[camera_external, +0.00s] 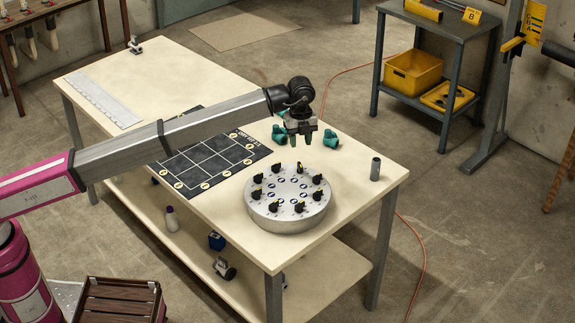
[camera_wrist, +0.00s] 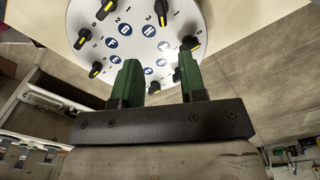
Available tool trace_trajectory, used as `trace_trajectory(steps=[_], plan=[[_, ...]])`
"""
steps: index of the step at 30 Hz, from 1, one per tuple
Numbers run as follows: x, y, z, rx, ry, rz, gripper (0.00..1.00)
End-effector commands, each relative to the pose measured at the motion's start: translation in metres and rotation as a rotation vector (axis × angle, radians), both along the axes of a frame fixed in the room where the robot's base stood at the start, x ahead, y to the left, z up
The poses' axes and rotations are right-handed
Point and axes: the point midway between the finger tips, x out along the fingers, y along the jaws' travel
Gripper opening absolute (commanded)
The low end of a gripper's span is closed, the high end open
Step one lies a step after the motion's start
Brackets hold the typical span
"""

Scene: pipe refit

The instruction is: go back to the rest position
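My gripper (camera_external: 300,142) hangs at the end of my outstretched arm, above the table and behind the round silver knob plate (camera_external: 287,218). In the wrist view my gripper (camera_wrist: 159,63) shows two green fingers standing apart with nothing held between them. Beyond them is the face of the knob plate (camera_wrist: 112,14), with several black knobs with yellow marks around its edge and blue round labels. The plate sits on the pale tabletop (camera_external: 225,238).
Teal pipe fittings (camera_external: 331,140) lie near my gripper in the picture. A black grid mat (camera_external: 205,158) is left of it, and a grey tube (camera_external: 375,169) stands at right. A ruler-like strip (camera_external: 103,101) lies at far left. A shelf with yellow bins (camera_external: 412,73) stands behind.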

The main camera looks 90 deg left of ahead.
Motion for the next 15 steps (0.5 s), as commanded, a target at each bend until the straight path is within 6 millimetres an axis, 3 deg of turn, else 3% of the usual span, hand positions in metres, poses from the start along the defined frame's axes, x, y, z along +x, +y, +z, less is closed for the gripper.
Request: trace_trajectory(steps=[5,8,15], plan=[[-0.019,-0.08,-0.027,-0.004,0.022,0.056,0.38],[-0.037,-0.141,-0.047,-0.003,0.04,0.112,0.38],[-0.096,-0.277,-0.1,0.012,0.081,0.261,0.38]])
